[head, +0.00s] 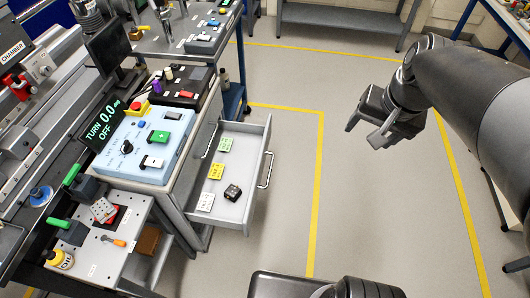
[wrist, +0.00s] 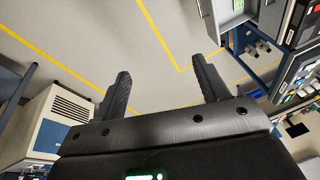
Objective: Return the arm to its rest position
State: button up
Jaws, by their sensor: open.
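My gripper (head: 378,131) hangs from my arm at the right of the head view, in free air above the bare grey floor. Its two dark fingers stand wide apart with nothing between them. The wrist view also shows my gripper (wrist: 160,95) open, with only floor and yellow lines beyond the fingers. The gripper touches nothing and is well to the right of the open drawer.
A blue-framed bench stands behind. The floor (head: 370,220) between the drawer and my arm is clear.

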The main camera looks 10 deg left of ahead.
jog(key=o, duration=0.7)
jog(key=w+f+m, duration=0.1)
jog(key=w+f, duration=0.1)
jog(key=w, duration=0.1)
jog(key=w+f+m+g+y, duration=0.1)
jog(key=w+f, duration=0.1)
jog(key=w, duration=0.1)
jog(key=w+f+m+g+y, duration=0.1)
jog(key=w+f, duration=0.1)
jog(key=w, duration=0.1)
jog(key=shift+w, duration=0.35)
jog(key=shift+c, duration=0.2)
jog(key=w+d+f+m+g+y, duration=0.1)
jog(key=w+f+m+g+y, duration=0.2)
jog(key=w+f, duration=0.75)
jog(key=w+d+f+m+t+y, duration=0.15)
jog(key=f+m+y, duration=0.3)
jog(key=f, duration=0.95)
jog(key=w+d+f+m+t+y, duration=0.1)
jog(key=w+f+m+y, duration=0.3)
jog(key=f, duration=0.9)
jog(key=a+f+h, duration=0.1)
jog(key=a+f, duration=0.3)
jog(key=a, duration=0.5)
jog(key=shift+s+f+m, duration=0.2)
jog(key=shift+s+m, duration=0.15)
jog(key=shift+m, duration=0.1)
jog(key=shift+g+h, duration=0.25)
jog(key=v, duration=1)
